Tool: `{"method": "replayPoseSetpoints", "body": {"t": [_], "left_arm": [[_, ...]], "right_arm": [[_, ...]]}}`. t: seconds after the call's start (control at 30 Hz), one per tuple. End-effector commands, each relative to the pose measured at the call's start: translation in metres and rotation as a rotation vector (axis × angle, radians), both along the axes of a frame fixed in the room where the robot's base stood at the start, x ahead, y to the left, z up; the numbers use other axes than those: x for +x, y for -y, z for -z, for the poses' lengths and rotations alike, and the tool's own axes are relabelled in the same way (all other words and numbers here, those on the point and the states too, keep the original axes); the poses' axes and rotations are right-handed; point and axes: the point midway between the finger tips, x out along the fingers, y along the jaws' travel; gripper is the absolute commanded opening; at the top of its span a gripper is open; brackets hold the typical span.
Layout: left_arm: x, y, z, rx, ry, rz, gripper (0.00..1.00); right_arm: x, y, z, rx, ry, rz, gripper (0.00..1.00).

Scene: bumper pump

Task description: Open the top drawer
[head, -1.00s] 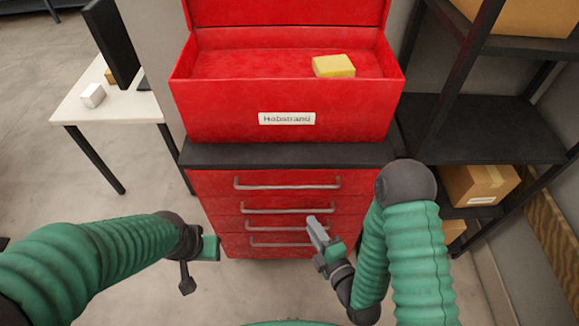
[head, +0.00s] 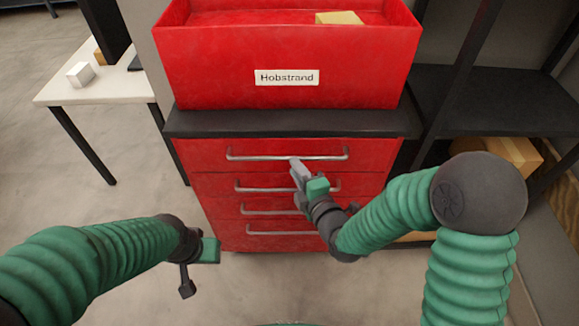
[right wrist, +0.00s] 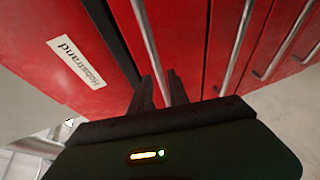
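The top drawer (head: 215,158) is the uppermost of several red drawers, under the cabinet's dark top. It looks shut, flush with the drawers below. Its horizontal metal handle (head: 245,157) also shows in the right wrist view (right wrist: 146,35). My right gripper (head: 296,165) is at the middle of this handle, pointing at the drawer front. In the right wrist view its two fingers (right wrist: 161,90) are apart, with the handle lining up between them; contact cannot be told. My left gripper (head: 198,268) hangs low at the left, away from the cabinet; its finger opening is unclear.
A red open box (head: 340,85) labelled Hobstrand stands on the dark cabinet top (head: 290,123), with a yellow block (head: 339,18) inside. A white table (head: 75,92) is at the left. Dark shelving (head: 490,110) with a cardboard box (head: 515,155) stands close at the right.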

Motion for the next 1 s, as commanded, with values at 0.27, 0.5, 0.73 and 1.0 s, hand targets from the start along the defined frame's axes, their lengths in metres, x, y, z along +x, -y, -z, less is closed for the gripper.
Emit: {"method": "replayPoseSetpoints", "body": {"t": [0.27,0.5,0.73,1.0], "left_arm": [[0.000,0.000,-0.002,0.000,0.000,0.000,0.36],[0.000,0.000,-0.002,0.000,-0.001,0.000,0.36],[0.000,0.000,-0.002,0.000,-0.001,0.000,0.36],[0.000,0.000,-0.002,0.000,-0.001,0.000,0.36]], "right_arm": [[0.042,-0.018,0.006,0.000,0.001,0.000,0.22],[0.045,-0.019,0.007,-0.001,0.000,0.000,0.22],[0.045,-0.019,0.008,-0.001,0.000,0.000,0.00],[0.045,-0.019,0.009,-0.001,-0.002,0.000,0.00]]}}
